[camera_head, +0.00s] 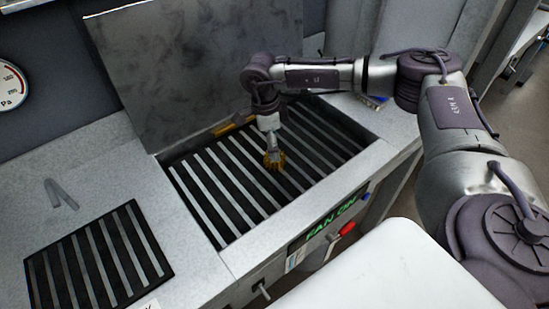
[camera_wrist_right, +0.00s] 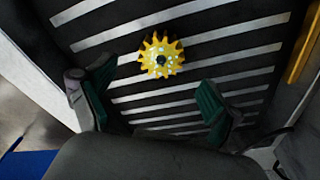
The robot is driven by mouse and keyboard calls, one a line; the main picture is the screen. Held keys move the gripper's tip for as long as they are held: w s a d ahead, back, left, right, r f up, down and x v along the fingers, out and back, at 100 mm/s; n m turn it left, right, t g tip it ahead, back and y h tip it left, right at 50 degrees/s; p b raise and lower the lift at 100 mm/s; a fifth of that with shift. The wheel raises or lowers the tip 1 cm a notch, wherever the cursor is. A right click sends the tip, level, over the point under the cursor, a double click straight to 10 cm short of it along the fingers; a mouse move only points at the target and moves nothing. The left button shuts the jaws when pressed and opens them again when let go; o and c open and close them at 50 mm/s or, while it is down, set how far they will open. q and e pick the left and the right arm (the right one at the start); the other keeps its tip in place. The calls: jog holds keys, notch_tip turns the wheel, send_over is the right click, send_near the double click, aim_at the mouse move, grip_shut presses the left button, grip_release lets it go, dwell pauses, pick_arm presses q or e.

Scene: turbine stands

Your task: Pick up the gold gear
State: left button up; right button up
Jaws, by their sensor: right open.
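The gold gear (camera_head: 274,160) lies on the slatted grate (camera_head: 228,190) inside the recessed bay in the head view. In the right wrist view the gold gear (camera_wrist_right: 161,56) lies flat on the slats, with a dark centre hole. My right gripper (camera_wrist_right: 155,100) is open, its two green-padded fingers spread wide. The gear shows beyond the fingertips, between their lines, with nothing held. In the head view my right gripper (camera_head: 270,138) points down just above the gear and partly covers it. I cannot tell the exact gap. My left gripper is not in view.
A raised metal lid (camera_head: 200,70) stands behind the bay. The bay's walls surround the grate. A red button (camera_head: 347,228) and a green "FAN ON" display (camera_head: 328,222) are on the front. A second grate (camera_head: 98,262) lies at left.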

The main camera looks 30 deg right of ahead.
notch_tip(320, 180, down, 5)
jog(key=shift+d+p, duration=0.15)
jog(key=shift+p, duration=0.35)
grip_shut()
jog(key=shift+r, duration=0.2)
jog(key=shift+r, duration=0.6)
notch_tip(320, 180, up, 3)
jog(key=shift+f+b, duration=0.2)
jog(key=shift+b, duration=0.25)
jog(key=s+d+r+b, duration=0.1)
jog(key=s+d+r, duration=0.6)
jog(key=s, duration=0.2)
jog(key=shift+d, duration=0.2)
